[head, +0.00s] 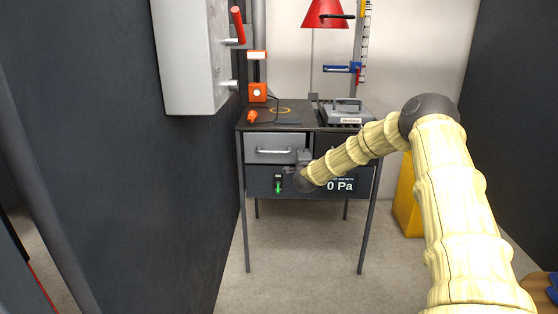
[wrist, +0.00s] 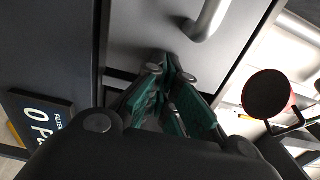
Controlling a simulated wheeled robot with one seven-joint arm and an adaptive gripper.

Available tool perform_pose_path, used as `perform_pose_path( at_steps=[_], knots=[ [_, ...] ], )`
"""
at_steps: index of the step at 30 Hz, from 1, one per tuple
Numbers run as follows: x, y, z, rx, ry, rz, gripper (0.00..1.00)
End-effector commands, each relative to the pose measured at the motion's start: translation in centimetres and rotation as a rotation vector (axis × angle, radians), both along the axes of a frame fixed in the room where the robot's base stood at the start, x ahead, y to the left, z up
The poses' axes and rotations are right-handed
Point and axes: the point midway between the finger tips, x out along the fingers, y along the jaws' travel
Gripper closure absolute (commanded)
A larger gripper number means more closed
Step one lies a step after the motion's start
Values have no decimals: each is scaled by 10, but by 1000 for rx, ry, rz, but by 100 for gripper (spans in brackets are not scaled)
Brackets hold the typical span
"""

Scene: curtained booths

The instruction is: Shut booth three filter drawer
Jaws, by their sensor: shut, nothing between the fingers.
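The bench (head: 310,193) has a light grey drawer front (head: 272,156) with a bar handle (head: 274,151) at its upper left. How far this drawer stands out is hard to tell from the head view. My gripper (head: 303,156) is at the right end of that front, below the benchtop. In the wrist view the shut, empty fingers (wrist: 172,72) point at the grey drawer front (wrist: 140,28), close to its face. Whether they touch it is unclear. The handle (wrist: 208,18) lies right of the fingertips there. A pressure display (head: 341,185) reading 0 Pa is on the lower panel.
A grey wall box (head: 185,55) with a red lever (head: 238,24) juts out at left. A dark partition (head: 110,130) bounds the left side. A red hood (head: 328,14) hangs above. A yellow cabinet (head: 406,195) stands right of the bench. The floor before the bench is clear.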

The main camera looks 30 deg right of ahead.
Motion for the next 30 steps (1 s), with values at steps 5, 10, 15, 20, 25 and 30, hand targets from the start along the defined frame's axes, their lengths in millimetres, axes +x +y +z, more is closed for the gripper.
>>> perform_pose_path(
  at_steps=[5,10,15,20,25,30],
  knots=[
    [-5,-24,0,1,1,-20,100],
    [-5,-23,0,0,0,-19,100],
    [-7,-14,0,0,0,-14,100],
    [-14,9,0,1,2,-3,100],
    [-37,28,0,3,1,-1,100],
    [-66,41,0,3,1,-5,100]
  ],
)
